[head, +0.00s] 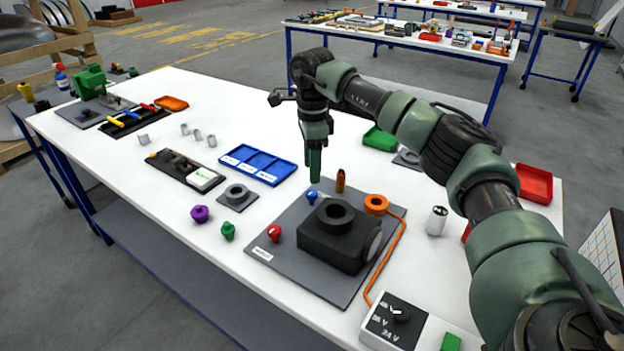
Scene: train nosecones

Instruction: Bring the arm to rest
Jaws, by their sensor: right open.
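My right arm comes in from the right edge and reaches over the white table (190,90). Its right gripper (315,176) points straight down above the table, just behind the grey plate and right of the blue tray. I see nothing held in it. The gap between its fingers is hard to make out from this side. My left gripper is not in view.
A grey plate (300,278) carries a black block (330,247), knobs and an orange ring (376,204) with a cable to a control box (392,322). Near it are a blue tray (283,178), a green tray (378,141) and a red tray (533,188).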

